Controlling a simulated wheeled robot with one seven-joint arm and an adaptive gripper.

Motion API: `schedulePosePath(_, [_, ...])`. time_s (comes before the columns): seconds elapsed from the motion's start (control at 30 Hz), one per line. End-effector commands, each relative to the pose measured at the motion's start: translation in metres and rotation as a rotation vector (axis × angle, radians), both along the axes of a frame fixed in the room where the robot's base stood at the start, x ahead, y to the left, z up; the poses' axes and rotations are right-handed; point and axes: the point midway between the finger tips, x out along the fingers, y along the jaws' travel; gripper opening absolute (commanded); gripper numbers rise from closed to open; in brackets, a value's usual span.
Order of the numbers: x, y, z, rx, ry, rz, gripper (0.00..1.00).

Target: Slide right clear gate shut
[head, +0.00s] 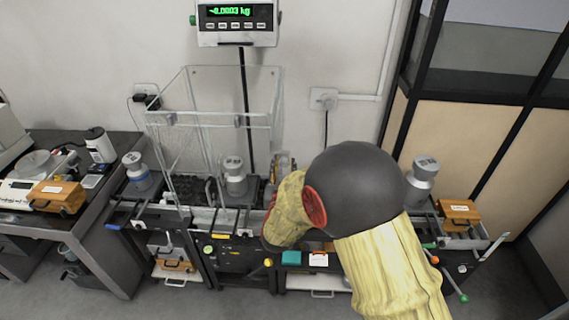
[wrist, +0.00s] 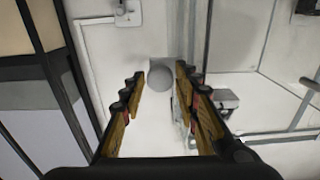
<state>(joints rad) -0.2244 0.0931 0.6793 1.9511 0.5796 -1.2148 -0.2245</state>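The clear enclosure (head: 208,120) stands on the middle table, with an open top and see-through walls. Its right clear side (head: 262,110) is hard to make out, and I cannot tell how far that gate stands open. My gripper (wrist: 160,82) is open in the wrist view, with a finger on each side of a round grey knob-like thing (wrist: 160,76). I cannot tell whether the fingers touch it. Clear panel edges (wrist: 183,112) show beside the right finger. In the head view my arm hides most of the gripper, at the enclosure's right side.
A metal weight (head: 235,178) stands inside the enclosure; others stand at left (head: 136,172) and right (head: 421,183). The scale display (head: 237,12) is above. A wall socket (head: 323,98) and an orange box (head: 459,212) are to the right. A black-framed cabinet (head: 480,110) bounds the right.

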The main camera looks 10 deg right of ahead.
Motion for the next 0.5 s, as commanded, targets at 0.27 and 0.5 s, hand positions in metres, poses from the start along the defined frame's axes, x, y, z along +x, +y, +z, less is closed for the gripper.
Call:
schedulePosePath(0.27, [0.0145,-0.0046,0.0005,0.0,-0.001,0.001,0.31])
schedulePosePath(0.5, [0.0143,-0.0045,0.0005,0.0,0.0,0.001,0.28])
